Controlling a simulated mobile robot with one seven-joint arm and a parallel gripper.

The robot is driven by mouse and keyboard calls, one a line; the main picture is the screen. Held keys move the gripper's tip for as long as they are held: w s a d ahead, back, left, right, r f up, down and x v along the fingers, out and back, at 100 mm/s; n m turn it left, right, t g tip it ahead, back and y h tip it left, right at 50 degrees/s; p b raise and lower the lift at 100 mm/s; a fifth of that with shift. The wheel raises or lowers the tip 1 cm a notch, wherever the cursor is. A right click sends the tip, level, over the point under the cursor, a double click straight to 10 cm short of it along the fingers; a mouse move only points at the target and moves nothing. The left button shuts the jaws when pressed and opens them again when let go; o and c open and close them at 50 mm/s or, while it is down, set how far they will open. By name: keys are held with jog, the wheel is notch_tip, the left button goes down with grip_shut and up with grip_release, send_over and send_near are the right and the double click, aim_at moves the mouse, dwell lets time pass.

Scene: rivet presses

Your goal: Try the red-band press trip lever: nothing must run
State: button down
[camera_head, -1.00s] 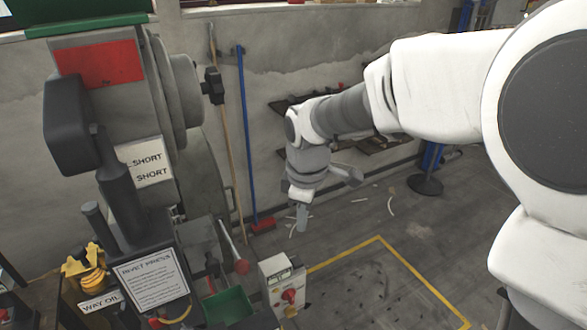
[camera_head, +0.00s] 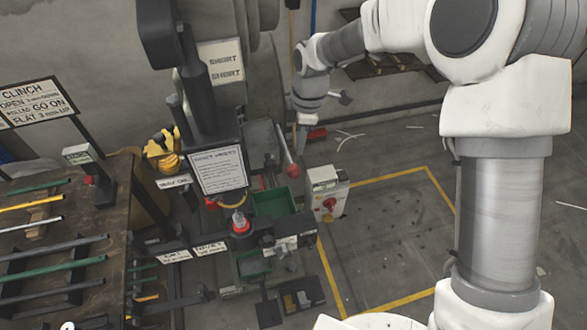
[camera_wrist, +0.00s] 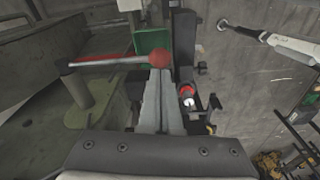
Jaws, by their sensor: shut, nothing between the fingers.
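The rivet press (camera_head: 190,90) stands left of centre in the head view; its red band is out of this frame. Its trip lever (camera_head: 284,148) is a pale rod with a red ball at the lower end. In the wrist view the lever (camera_wrist: 110,63) lies across the picture and its red ball (camera_wrist: 158,58) shows at my fingertips. My gripper (camera_head: 302,146) is shut and empty, just above and beside the ball; it also shows in the wrist view (camera_wrist: 160,76). I cannot tell whether the fingers touch the ball.
A control box (camera_head: 326,196) with a red knob stands right of the press. Green trays (camera_head: 275,203) sit below the lever. A rack table (camera_head: 60,250) with coloured rods is at left.

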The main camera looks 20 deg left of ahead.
aim_at(298, 168)
jog(key=shift+f, duration=0.1)
jog(key=shift+s+a+f+b, duration=0.15)
jog(key=shift+f+b, duration=0.95)
jog(key=shift+f, duration=0.6)
jog(key=shift+s+a+f+b, duration=0.1)
jog(key=shift+f+b, duration=1)
jog(key=shift+f, duration=0.6)
notch_tip(298, 168, down, 5)
jog(key=b, duration=0.3)
jog(key=shift+r, duration=0.3)
